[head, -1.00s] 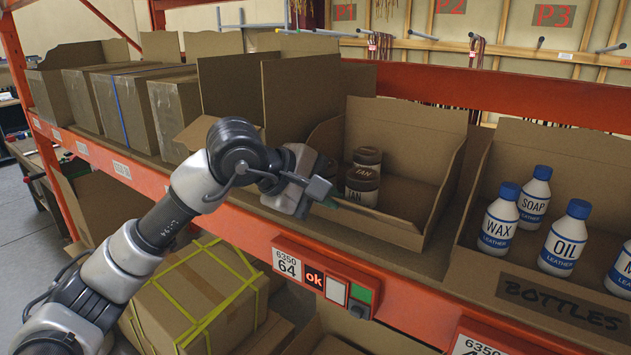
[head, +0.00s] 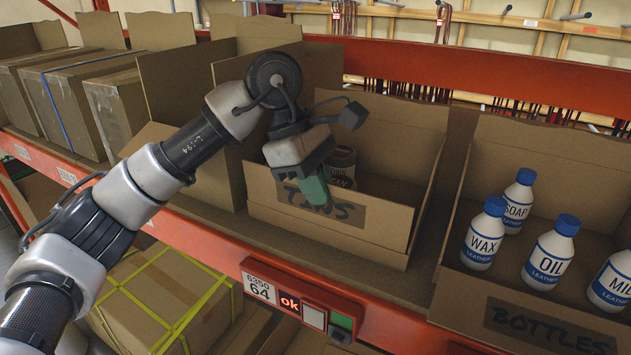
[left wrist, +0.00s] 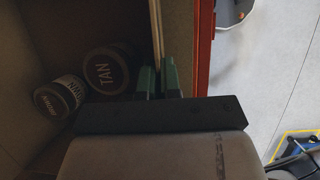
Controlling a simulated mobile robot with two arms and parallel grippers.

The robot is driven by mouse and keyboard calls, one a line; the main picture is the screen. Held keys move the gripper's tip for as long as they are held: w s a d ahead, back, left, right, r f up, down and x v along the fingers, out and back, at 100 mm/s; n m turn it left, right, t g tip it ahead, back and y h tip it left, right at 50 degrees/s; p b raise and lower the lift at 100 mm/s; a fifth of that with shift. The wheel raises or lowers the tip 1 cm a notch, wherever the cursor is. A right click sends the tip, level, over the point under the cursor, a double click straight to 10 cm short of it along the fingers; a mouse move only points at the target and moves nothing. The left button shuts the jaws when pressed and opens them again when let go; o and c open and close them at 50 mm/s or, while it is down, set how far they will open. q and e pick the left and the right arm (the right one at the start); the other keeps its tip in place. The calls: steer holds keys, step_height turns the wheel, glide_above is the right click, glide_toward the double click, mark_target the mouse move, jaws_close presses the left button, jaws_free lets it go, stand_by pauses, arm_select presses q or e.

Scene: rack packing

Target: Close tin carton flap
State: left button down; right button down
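The tin carton (head: 425,190) stands on the shelf with its front flap (head: 370,222) upright, and its "TINS" label shows, partly covered. My left gripper (head: 316,190) points down at the top of this flap. In the left wrist view the green fingers (left wrist: 158,80) lie on both sides of the flap's thin edge (left wrist: 157,30), close against it. Inside the carton, a tin marked TAN (left wrist: 106,71) and a brown tin (left wrist: 60,97) stand behind the flap. In the head view the tins (head: 342,165) are partly hidden by the gripper and flap. My right gripper is not in view.
A carton of bottles (head: 455,285) stands to the right, with several white bottles. Taller open cartons (head: 190,90) stand to the left. The orange shelf beam (head: 215,240) carries a label and an ok box (head: 313,318). A strapped box (head: 165,300) lies below.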

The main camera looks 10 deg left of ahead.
arm_select(q)
steer(key=shift+w+d+g, duration=0.1)
steer(key=shift+w+g, duration=0.1)
steer(key=shift+g, duration=0.1)
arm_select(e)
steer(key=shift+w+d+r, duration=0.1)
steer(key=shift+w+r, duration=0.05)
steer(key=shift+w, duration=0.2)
arm_select(q)
steer(key=c, duration=1.7)
jaws_free()
steer(key=shift+o, duration=0.5)
steer(key=shift+w, duration=0.1)
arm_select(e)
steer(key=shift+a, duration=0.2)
